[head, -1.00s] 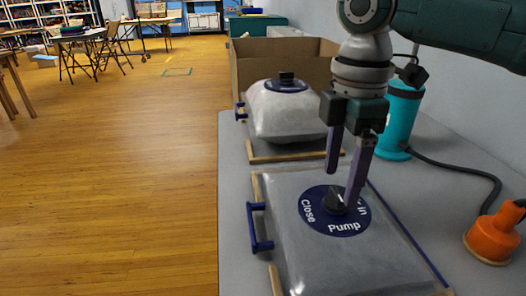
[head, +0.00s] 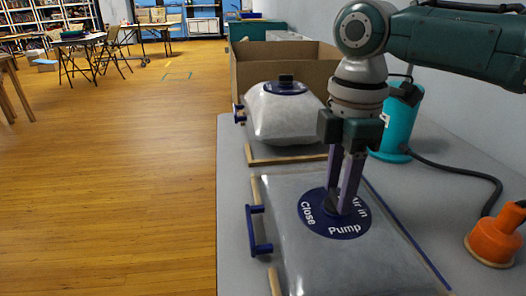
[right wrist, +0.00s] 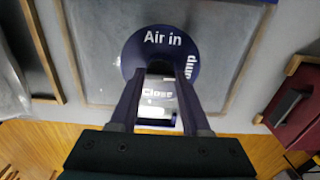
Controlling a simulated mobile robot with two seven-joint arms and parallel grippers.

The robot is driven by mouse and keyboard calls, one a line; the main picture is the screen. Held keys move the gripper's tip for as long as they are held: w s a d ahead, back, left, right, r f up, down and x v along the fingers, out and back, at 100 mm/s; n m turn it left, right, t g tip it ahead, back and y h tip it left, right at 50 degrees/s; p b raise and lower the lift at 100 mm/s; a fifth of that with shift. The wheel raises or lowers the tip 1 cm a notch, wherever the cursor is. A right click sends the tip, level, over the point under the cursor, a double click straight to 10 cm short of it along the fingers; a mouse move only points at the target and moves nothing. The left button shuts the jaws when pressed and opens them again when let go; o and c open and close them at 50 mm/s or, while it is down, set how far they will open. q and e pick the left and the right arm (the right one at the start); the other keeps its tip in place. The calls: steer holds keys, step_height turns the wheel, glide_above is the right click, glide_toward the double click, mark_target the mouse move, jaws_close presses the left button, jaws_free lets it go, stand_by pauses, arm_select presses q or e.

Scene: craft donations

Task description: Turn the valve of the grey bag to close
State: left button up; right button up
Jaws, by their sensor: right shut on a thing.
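The flat grey bag (head: 375,270) lies on the grey table at the front. It has a round dark blue valve plate (head: 318,222) lettered "Close" at left, "Pump" at the bottom and "Air in" at right. My right gripper (head: 342,208) points down over the plate, its purple fingers shut on the black valve knob. The fingers mostly hide the knob, so I cannot tell which word it points to. The right wrist view shows the plate (right wrist: 155,48) between and beyond the fingers (right wrist: 160,105). My left gripper is not in view.
A fuller pale bag (head: 285,117) with its own valve lies behind, before a cardboard box (head: 262,72). A teal pump cylinder (head: 398,125) stands at right, its dark hose running to an orange nozzle (head: 493,238). The wooden floor (head: 120,190) at left is clear.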

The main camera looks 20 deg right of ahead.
jaws_close()
